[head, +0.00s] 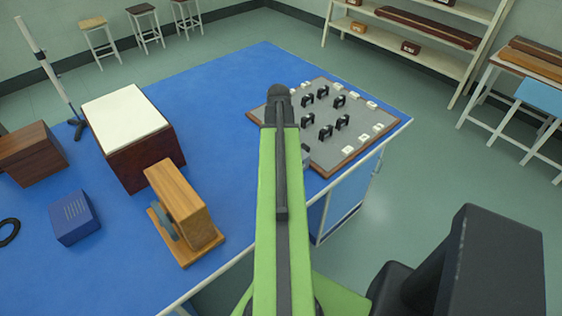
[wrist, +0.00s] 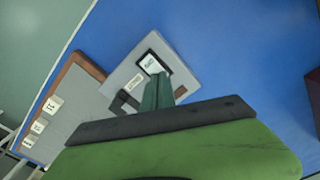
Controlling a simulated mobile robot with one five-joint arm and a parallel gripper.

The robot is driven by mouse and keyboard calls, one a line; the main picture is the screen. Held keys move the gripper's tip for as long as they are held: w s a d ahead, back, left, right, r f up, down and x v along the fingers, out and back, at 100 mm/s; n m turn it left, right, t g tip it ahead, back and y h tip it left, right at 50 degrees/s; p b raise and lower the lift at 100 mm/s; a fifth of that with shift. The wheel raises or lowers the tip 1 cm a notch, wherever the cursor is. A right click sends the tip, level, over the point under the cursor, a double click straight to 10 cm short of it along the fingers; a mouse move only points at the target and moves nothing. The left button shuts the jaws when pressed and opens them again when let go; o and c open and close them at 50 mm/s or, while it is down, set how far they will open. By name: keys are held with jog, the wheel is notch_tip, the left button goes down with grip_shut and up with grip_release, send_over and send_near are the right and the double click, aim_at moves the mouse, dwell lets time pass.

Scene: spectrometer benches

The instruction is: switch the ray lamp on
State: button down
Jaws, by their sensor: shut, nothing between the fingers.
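In the wrist view, my gripper (wrist: 158,80) is shut and empty. Its dark fingers reach over a light grey box (wrist: 122,72) that bears a white label in a black frame (wrist: 150,63) and a second small label (wrist: 133,82). I cannot tell whether the fingers touch it. The fingers partly cover its lower part. I cannot read the labels or tell for sure which thing is the ray lamp.
A grey board (head: 364,140) with several black fittings and white labels lies on the blue bench (head: 225,85), right of my arm. Left stand a wooden device (head: 182,200), a white-topped box (head: 125,112), a blue box (head: 74,216) and a rod stand (head: 52,75).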

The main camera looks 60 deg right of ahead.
jog(key=shift+f+b, duration=0.35)
jog(key=shift+f, duration=0.1)
notch_tip(320, 180, up, 7)
jog(key=p, duration=0.7)
jog(key=shift+r, duration=0.15)
dwell(0.4)
